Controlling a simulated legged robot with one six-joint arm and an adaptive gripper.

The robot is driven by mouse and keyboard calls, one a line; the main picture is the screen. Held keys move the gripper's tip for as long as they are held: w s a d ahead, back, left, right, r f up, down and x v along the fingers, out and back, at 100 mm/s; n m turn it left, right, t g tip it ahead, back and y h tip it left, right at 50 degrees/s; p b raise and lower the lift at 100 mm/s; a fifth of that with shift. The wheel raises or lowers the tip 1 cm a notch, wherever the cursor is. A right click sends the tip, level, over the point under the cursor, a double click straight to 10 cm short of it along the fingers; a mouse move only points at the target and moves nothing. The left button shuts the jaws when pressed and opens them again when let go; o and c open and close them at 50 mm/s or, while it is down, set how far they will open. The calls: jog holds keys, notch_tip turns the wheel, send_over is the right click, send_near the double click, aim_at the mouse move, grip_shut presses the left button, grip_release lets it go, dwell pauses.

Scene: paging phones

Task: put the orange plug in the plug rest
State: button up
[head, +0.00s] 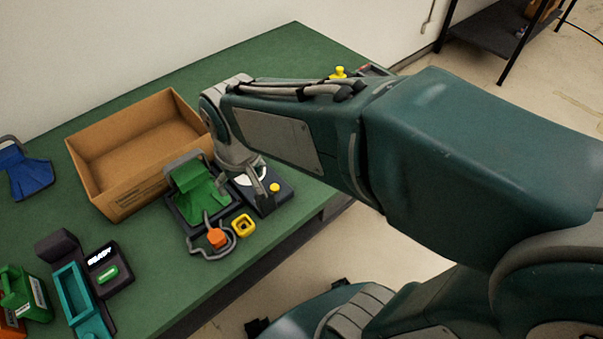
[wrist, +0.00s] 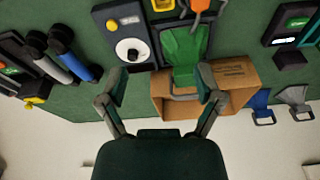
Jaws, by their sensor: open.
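The orange plug (head: 217,237) lies at the near edge of the green table, with a grey cable looping around it. It also shows at the top edge of the wrist view (wrist: 201,5), partly cut off. A yellow square holder with a dark middle (head: 243,224), which looks like the plug rest, sits just right of the plug and is empty. It is cut off at the top of the wrist view (wrist: 163,4). My gripper (head: 262,182) is open and empty above the dial unit and green piece. In the wrist view its fingers (wrist: 160,86) are spread wide apart.
A green piece in a dark cradle (head: 193,195) stands behind the plug, beside a dial unit (wrist: 128,47) with a yellow button. An open cardboard box (head: 125,200) is behind them. A teal tray (head: 70,290) and dark display unit (head: 112,285) stand at left.

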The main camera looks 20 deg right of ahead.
jog(key=s+d+r+m+t, duration=0.1)
jog(key=s+d+r+t, duration=0.2)
jog(key=s+d+r, duration=0.2)
jog(key=s+d, duration=0.3)
jog(key=shift+s+d+r+m+h, duration=0.15)
jog(key=shift+d+r+m+h, duration=0.15)
jog(key=shift+d+m, duration=0.1)
